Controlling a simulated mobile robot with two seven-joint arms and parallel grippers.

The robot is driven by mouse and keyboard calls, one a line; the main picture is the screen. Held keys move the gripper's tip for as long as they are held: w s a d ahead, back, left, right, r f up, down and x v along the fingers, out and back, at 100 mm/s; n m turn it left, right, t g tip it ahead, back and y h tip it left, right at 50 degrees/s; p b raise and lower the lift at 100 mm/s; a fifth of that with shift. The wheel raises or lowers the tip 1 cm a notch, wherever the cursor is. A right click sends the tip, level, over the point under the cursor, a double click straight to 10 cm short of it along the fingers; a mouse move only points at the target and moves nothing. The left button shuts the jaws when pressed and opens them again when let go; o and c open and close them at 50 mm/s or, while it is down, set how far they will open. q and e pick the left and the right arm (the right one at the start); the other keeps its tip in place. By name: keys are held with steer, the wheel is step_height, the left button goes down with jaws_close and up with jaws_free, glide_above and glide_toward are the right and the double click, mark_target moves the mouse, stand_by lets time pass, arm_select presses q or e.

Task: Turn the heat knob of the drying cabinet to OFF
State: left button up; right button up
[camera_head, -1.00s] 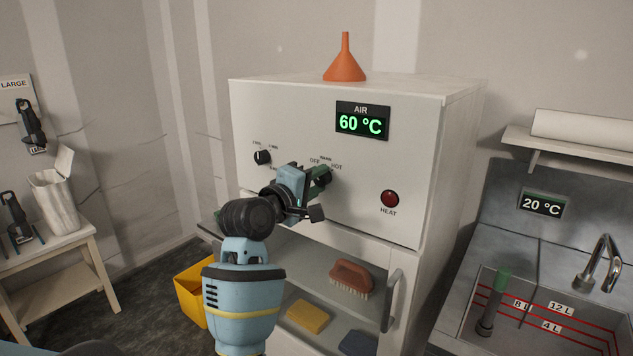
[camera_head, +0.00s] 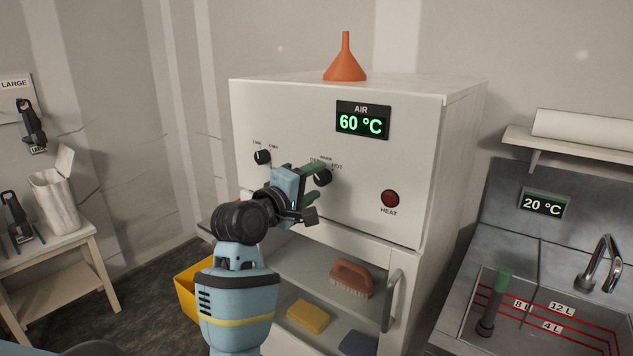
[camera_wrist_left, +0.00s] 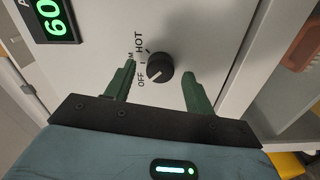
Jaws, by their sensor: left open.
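The white drying cabinet (camera_head: 280,120) has a black heat knob (camera_head: 322,177) on its front, with OFF, WARM and HOT marks around it. In the left wrist view the knob (camera_wrist_left: 160,67) shows a pale pointer line directed toward the OFF label. My left gripper (camera_head: 313,183) is open just in front of the knob. Its green fingers (camera_wrist_left: 159,71) stand apart on either side of the knob in the wrist view, with gaps and nothing held. The HEAT lamp (camera_head: 390,198) looks dark red. The AIR display (camera_head: 362,122) reads 60 °C. My right gripper is out of view.
A second black knob (camera_head: 262,157) sits to the left on the panel. An orange funnel (camera_head: 345,62) stands on the cabinet. Below, the open shelf holds a brush (camera_head: 351,276) and sponges, beside a door handle (camera_head: 391,300). A sink (camera_head: 590,325) is at right.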

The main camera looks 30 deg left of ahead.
arm_select(q)
steer(key=s, duration=0.6)
steer(key=shift+s+a, duration=0.15)
steer(key=shift+a, duration=0.1)
steer(key=shift+f, duration=0.1)
steer(key=s+d+f+m+g, duration=0.2)
steer(key=d+f+m, duration=0.15)
steer(key=f, duration=1.05)
steer(key=s+d+f+m+g, duration=0.2)
steer(key=f+m, duration=0.2)
steer(key=f, duration=1)
steer(key=s+d+f+m+g, duration=0.2)
steer(key=s+d+f+m, duration=0.2)
steer(key=s+f, duration=0.6)
steer(key=s+d+f+m+g, duration=0.2)
steer(key=s+d+f+m, duration=0.3)
steer(key=s+f, duration=0.6)
steer(key=s, duration=0.3)
steer(key=shift+s+d+f+m+h, duration=0.15)
steer(key=shift+s+f+m+h, duration=0.05)
steer(key=shift+f+m+h, duration=0.15)
